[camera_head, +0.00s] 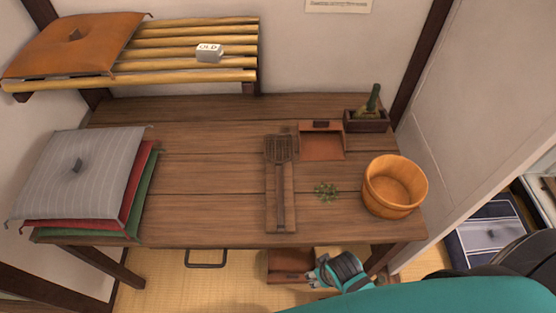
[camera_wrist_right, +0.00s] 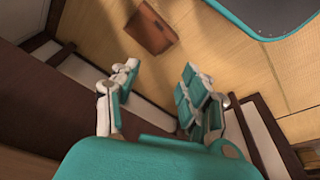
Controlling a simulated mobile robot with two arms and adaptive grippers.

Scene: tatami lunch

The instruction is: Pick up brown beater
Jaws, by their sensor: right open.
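The brown beater (camera_head: 279,165) lies on a narrow wooden board (camera_head: 288,208) on the wooden table (camera_head: 205,190), with its wide slotted head toward the back and its handle toward the front edge. My right gripper (camera_head: 320,277) is low in front of the table's front edge, below the tabletop and apart from the beater. In the right wrist view, my right gripper (camera_wrist_right: 155,92) has its fingers spread and nothing between them. The beater is not seen in that view. My left gripper is not in view.
Stacked cushions (camera_head: 78,175) sit at left. A slatted shelf (camera_head: 185,46) hangs behind. The table's middle left is clear.

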